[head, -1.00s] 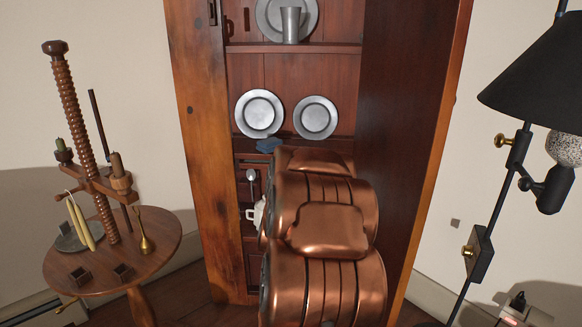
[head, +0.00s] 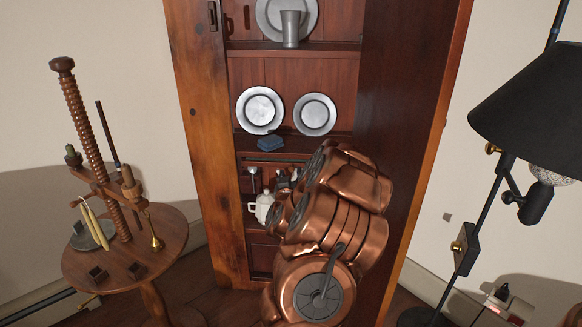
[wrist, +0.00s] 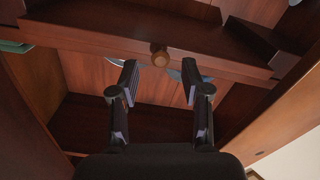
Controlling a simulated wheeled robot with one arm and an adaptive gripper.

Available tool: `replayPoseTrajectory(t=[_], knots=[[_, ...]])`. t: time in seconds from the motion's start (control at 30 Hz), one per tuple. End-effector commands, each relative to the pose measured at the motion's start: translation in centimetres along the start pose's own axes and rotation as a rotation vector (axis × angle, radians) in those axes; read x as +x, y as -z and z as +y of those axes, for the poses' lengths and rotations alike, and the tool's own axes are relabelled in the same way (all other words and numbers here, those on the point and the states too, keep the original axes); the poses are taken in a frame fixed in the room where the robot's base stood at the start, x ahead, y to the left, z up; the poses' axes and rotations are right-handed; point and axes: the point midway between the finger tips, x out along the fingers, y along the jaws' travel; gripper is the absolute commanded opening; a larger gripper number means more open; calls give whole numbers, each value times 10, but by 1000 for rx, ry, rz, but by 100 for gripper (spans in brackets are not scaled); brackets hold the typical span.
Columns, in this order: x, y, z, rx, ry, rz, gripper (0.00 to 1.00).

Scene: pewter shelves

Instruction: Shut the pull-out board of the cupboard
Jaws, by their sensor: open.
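The tall wooden cupboard (head: 205,150) stands in the middle of the head view. Its pull-out board (wrist: 100,42) shows in the wrist view as a reddish-brown board with a round wooden knob (wrist: 160,57) on its front edge. How far it sticks out is hard to tell. In the wrist view my gripper (wrist: 160,80) is open and empty, with its two dark fingers apart and the knob between and just beyond their tips. In the head view my copper arm hides most of the gripper and part of the cupboard's middle.
Pewter plates (head: 260,110) and a cup (head: 290,28) stand on the upper shelves. A blue item (head: 270,143) lies below the plates. A white teapot (head: 262,207) sits lower down. A round candle table (head: 125,255) stands left, a black lamp (head: 530,110) right.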

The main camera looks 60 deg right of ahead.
Motion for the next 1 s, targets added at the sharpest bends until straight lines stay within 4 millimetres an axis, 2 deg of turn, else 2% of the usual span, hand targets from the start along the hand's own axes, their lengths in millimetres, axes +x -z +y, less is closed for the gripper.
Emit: replayPoseTrajectory(t=[0.2, 0.6, 1.0], knots=[[16, -1, -1, 0, 0, 2, 47], [20, 0, 0, 0, 0, 2, 47], [21, 0, 0, 0, 0, 3, 7]])
